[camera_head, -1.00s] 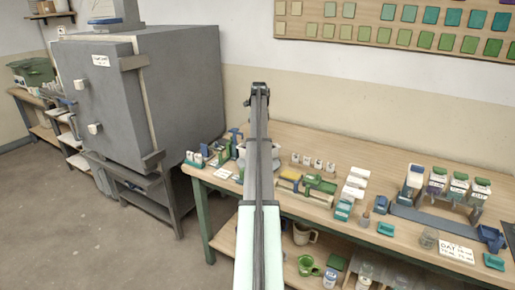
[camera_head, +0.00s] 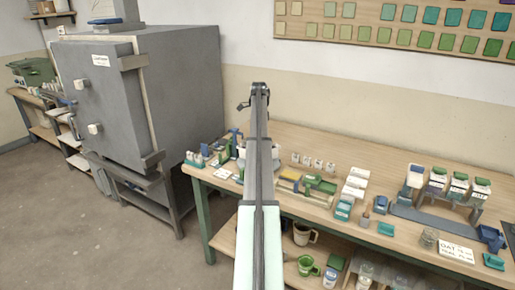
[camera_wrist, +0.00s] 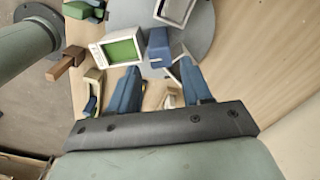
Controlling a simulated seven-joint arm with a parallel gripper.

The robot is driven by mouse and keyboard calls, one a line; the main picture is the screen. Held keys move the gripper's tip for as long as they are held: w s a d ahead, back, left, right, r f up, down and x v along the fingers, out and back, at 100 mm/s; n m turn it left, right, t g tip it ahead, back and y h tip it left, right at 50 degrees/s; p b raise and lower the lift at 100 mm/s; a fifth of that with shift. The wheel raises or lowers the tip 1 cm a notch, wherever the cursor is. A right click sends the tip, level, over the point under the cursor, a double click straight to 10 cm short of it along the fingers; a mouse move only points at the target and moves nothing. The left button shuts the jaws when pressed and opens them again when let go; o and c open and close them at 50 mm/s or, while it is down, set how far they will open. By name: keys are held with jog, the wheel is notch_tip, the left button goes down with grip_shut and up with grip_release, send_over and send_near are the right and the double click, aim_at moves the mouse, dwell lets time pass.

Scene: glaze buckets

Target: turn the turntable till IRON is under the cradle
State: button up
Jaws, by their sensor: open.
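In the wrist view my gripper (camera_wrist: 160,68) is open, its two blue fingers apart with nothing held between them. A flat grey round surface (camera_wrist: 203,42), which looks like the turntable, lies beyond the fingertips. A blue block-like part (camera_wrist: 158,50) stands at its near edge, just beyond the gap between the fingers. I can read no IRON label and cannot make out the cradle. In the head view my arm hides much of that end of the bench.
A white box with a green face (camera_wrist: 122,50) stands close by the left finger. A tan-and-brown block (camera_wrist: 66,63) lies farther left. In the head view a grey kiln (camera_head: 150,100) stands left of the bench; lidded jars (camera_head: 458,187) and small tubs stand at right.

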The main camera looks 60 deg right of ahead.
jog(key=shift+f, duration=0.15)
jog(key=shift+f, duration=2.1)
grip_shut()
jog(key=n, duration=0.5)
jog(key=shift+n, duration=1.5)
